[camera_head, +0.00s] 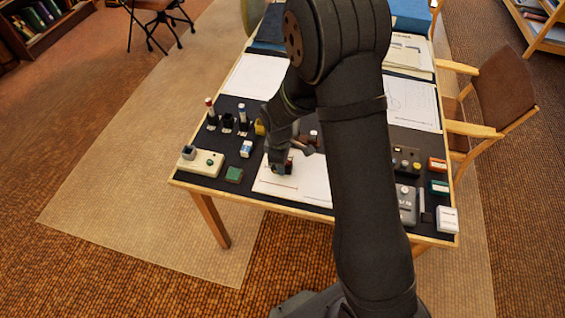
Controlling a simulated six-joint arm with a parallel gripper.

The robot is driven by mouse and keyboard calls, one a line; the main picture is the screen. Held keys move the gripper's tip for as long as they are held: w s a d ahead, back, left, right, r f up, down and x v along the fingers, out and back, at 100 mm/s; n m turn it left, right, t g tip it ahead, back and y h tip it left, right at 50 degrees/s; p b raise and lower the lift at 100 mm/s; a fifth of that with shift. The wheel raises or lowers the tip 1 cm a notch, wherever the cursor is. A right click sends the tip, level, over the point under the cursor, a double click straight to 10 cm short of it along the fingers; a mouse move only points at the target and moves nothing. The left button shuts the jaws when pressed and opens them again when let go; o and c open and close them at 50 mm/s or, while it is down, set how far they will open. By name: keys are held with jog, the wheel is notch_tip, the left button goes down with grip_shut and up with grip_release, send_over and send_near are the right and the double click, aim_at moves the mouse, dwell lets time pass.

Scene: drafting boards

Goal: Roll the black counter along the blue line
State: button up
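My gripper (281,168) is low over a white sheet (313,184) on the dark table top, near the table's front edge. Small dark and reddish parts show at the fingertips. I cannot tell whether they belong to the black counter, or whether the fingers are open or shut. A thin, short line (284,185) runs across the sheet just in front of the gripper; it looks dark or brownish, and its blue colour cannot be made out. My forearm hides the right part of the sheet.
A grey device (406,204) and red (437,164), green (438,187) and white (447,219) boxes stand right.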

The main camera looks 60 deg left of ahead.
jog(key=shift+r, duration=3)
